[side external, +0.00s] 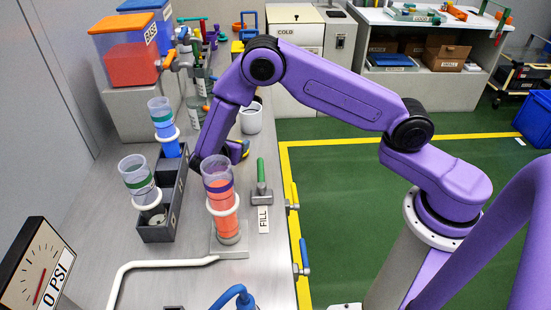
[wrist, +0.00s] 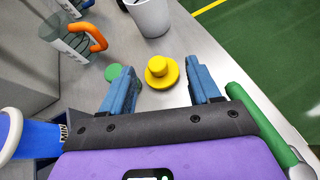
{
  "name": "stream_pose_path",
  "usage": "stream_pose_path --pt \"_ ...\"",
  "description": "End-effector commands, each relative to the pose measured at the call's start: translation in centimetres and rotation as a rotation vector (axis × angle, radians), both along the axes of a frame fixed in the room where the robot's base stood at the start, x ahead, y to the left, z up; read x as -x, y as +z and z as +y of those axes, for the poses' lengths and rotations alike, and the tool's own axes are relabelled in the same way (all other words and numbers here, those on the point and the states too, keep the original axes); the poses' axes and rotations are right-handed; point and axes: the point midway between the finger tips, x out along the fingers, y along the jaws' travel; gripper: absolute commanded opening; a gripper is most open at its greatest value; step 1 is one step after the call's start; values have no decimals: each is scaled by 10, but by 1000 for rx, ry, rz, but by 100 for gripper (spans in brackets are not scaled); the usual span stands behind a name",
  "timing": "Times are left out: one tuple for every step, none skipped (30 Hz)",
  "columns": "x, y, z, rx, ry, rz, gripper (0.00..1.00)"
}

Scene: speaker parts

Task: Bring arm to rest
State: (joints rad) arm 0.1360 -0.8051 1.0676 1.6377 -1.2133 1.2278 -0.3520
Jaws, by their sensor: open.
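My gripper (wrist: 160,66) has two blue fingers spread apart in the wrist view. In the side view my gripper (side external: 240,150) hangs low over the bench, partly hidden behind my purple wrist. A bit of yellow shows beside its fingers. A clear cup with orange-red content (side external: 222,212) stands upright in a white ring holder in front of my wrist.
A dark rack (side external: 172,205) holds a cup with blue content (side external: 162,125) and a nearly clear cup (side external: 138,178). A green-handled valve (side external: 261,175) stands by the FILL label (side external: 263,220). A gauge (side external: 38,272) reads 0 PSI. A grey mug (wrist: 150,17) stands beyond the knob.

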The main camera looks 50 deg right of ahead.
Motion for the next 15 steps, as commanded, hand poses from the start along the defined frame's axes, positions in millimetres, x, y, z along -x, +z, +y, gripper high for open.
stream_pose_path --pt "7 14 3 -44 -23 -20 62" --pt "12 20 4 -71 -38 -29 62" --pt "19 28 5 -103 -58 -38 62" --pt "24 33 6 -128 -73 -44 62" --pt "30 39 6 -152 -87 -49 62" --pt "38 45 7 -183 -105 -54 62" --pt "44 50 8 -208 -118 -59 62" --pt "50 55 8 -231 -132 -63 62" --pt "59 61 9 -264 -151 -68 62" --pt "66 66 9 -289 -165 -71 62" --pt "73 70 10 -315 -181 -74 62" --pt "83 77 10 -352 -201 -79 62" --pt "92 82 10 -379 -218 -80 62" --pt "101 86 10 -409 -234 -82 62" --pt "113 93 10 -450 -257 -84 62"
